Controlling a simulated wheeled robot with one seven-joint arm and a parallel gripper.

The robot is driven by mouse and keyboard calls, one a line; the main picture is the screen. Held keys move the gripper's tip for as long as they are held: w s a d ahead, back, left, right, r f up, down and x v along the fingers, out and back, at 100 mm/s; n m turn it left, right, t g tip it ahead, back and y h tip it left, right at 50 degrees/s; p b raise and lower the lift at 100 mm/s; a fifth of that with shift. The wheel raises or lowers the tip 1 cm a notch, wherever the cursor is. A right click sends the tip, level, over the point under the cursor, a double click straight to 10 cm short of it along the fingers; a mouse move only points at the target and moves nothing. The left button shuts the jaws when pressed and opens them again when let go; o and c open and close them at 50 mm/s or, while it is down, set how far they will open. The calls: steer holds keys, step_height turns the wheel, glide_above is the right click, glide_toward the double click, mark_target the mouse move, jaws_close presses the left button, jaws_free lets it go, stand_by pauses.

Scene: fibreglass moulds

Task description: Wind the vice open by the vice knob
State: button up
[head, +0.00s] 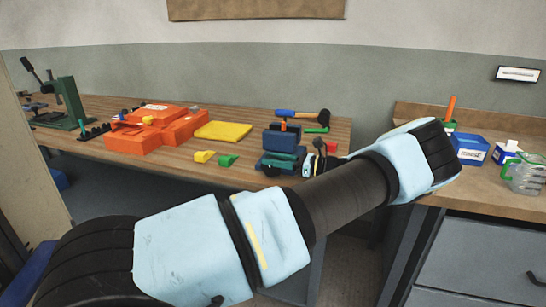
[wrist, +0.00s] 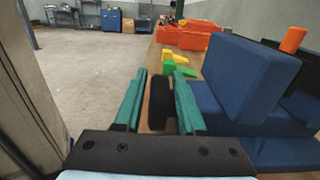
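The blue vice (head: 283,138) stands near the right end of the bench, with a small orange piece (head: 283,125) upright at its jaws. In the wrist view the vice (wrist: 245,75) fills the right side and the orange piece (wrist: 292,39) shows behind it. My gripper (wrist: 158,85) has teal fingers pointing left along the bench, at the front side of the vice. A black upright part, seemingly the vice knob (wrist: 160,103), is between the fingers. A narrow gap shows on its left; contact on the right is unclear. In the head view my gripper (head: 280,160) is partly hidden.
Orange moulds (head: 150,128), a yellow slab (head: 223,131), and small yellow (head: 204,156) and green (head: 228,160) wedges lie left of the vice. A hammer (head: 305,114) lies behind it. A green press (head: 66,103) stands far left. A blue box (head: 471,149) stands on the right bench.

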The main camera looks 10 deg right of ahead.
steer(key=shift+a, duration=0.1)
steer(key=shift+c, duration=0.4)
jaws_close()
steer(key=shift+w+r, duration=0.1)
